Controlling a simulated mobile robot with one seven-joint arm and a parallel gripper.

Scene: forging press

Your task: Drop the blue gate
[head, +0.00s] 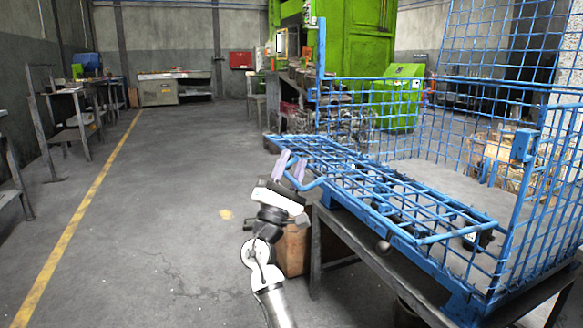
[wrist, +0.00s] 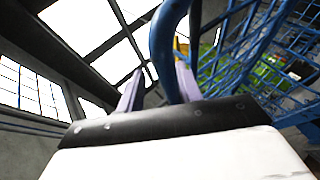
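The blue gate (head: 425,205) is a wire-mesh panel on the front of the blue cage (head: 505,240). It lies folded down, close to level, along the cage's front edge. A bent blue bar (head: 322,184) sticks out from its left side. My gripper (head: 290,166), with two pale purple fingers, is at the end of this bar, left of the gate. The fingers stand apart. In the wrist view a thick blue bar (wrist: 164,45) passes between them, nearer the right finger, with a gap to the left one. Whether it touches the right finger is unclear.
The cage stands on a dark metal table (head: 370,255), with a brown box (head: 292,250) beside my arm. Open floor lies to the left, beside a yellow line (head: 90,200).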

